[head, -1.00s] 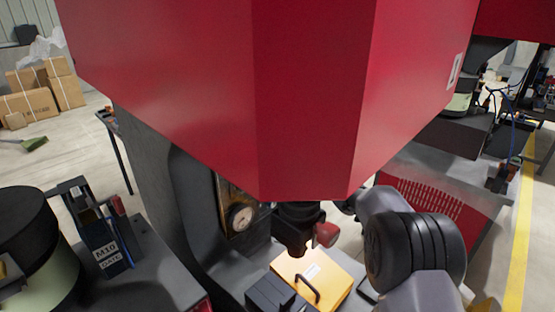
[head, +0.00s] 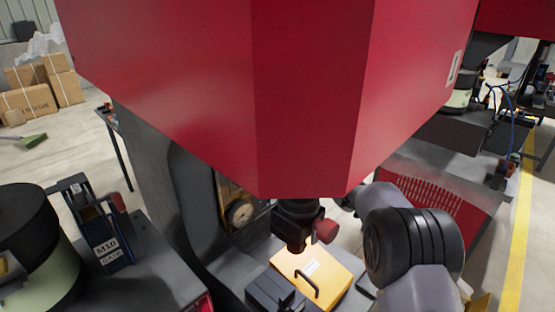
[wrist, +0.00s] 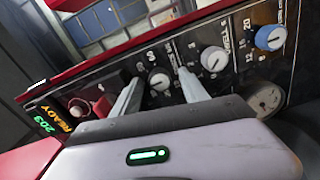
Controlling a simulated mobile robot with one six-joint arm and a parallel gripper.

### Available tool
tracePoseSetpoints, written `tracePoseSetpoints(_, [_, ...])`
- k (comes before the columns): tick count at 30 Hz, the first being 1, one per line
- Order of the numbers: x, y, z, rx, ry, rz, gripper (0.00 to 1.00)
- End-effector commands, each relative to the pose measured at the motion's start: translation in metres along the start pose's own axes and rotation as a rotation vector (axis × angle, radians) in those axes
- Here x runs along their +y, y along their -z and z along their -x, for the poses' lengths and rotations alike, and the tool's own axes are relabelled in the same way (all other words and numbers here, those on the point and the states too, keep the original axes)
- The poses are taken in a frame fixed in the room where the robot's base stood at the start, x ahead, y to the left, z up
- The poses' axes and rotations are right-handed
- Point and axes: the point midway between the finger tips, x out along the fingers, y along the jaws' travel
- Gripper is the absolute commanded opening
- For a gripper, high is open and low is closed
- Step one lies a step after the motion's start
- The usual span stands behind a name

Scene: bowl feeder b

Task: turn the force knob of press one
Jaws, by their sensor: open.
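In the wrist view, the press's dark control panel (wrist: 240,75) carries a row of knobs. A small grey-white knob (wrist: 160,80) shows between the fingers of my gripper (wrist: 159,77), which is open. I cannot tell whether the fingers touch it. To its right are another grey-white knob (wrist: 214,60) and a blue-faced knob (wrist: 270,38). The labels are too small or covered to tell surely which is the force knob. In the head view, the red press housing (head: 300,90) fills the upper middle; my gripper is hidden there.
A red button (wrist: 80,108) and lit READY display (wrist: 50,122) are at the panel's left; a round gauge (wrist: 265,100) is below right.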

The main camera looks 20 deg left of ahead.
Motion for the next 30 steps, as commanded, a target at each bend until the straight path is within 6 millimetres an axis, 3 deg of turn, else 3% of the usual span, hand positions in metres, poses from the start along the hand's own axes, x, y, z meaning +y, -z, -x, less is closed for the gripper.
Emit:
tracePoseSetpoints(5, [0.001, -0.002, 0.013, -0.003, 0.000, -0.002, 0.52])
tracePoseSetpoints(8, [0.002, -0.001, 0.038, -0.004, 0.000, -0.001, 0.52])
tracePoseSetpoints(15, [0.002, -0.001, 0.119, -0.005, 0.000, -0.002, 0.52])
tracePoseSetpoints(19, [0.001, 0.000, 0.151, -0.003, -0.001, -0.001, 0.52])
tracePoseSetpoints(24, [0.001, 0.000, 0.172, -0.001, 0.000, 0.000, 0.52])
tracePoseSetpoints(30, [0.000, 0.000, 0.175, 0.000, 0.000, 0.000, 0.52])
